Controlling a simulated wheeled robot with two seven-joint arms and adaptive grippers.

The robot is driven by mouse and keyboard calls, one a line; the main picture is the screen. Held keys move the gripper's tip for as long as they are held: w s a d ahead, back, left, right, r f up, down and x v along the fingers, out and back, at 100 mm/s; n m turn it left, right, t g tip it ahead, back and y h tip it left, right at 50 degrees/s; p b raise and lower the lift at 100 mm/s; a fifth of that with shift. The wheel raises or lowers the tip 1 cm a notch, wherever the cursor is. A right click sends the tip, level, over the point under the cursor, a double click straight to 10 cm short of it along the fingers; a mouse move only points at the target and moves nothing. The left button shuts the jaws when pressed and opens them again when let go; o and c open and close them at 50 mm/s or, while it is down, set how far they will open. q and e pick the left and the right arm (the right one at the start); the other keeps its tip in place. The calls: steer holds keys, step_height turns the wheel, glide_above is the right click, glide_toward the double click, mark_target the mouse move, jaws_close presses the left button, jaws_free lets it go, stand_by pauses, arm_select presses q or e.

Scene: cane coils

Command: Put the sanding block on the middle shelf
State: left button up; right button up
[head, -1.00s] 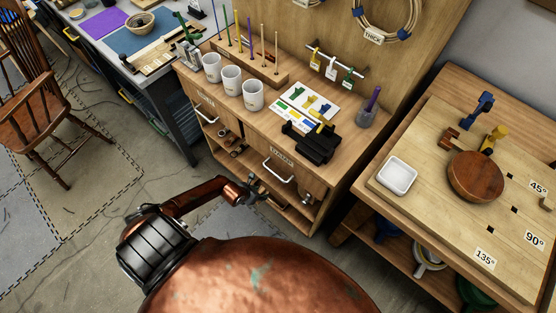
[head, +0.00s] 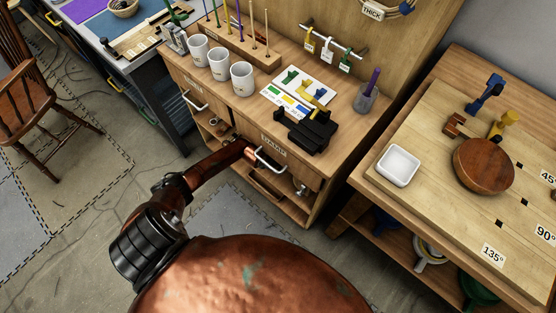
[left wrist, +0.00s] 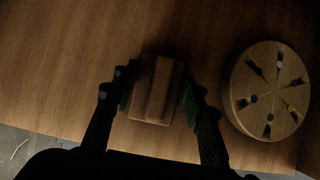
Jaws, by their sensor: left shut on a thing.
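In the left wrist view, a small wooden block with a raised ridge (left wrist: 156,90), seemingly the sanding block, sits between the fingers of my left gripper (left wrist: 159,86). The fingers are shut on its two sides. The block is over a brown wooden shelf board (left wrist: 70,60); whether it touches the board is unclear. In the head view my left arm reaches into the cabinet (head: 318,205) under its worktop, and its gripper is hidden there. I cannot tell which shelf level it is at. My right gripper is not in view.
A round wooden disc with coloured pegs (left wrist: 266,90) lies close to the right of the block. The board's front edge is near. Drawer handles (head: 270,160) stick out above the open shelves. White cups (head: 219,64) and a black tool (head: 312,131) stand on the worktop.

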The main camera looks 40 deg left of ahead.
arm_select(q)
steer(key=shift+s, duration=0.2)
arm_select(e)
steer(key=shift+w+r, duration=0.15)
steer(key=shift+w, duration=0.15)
arm_select(q)
steer(key=shift+f, duration=0.1)
steer(key=o, duration=1)
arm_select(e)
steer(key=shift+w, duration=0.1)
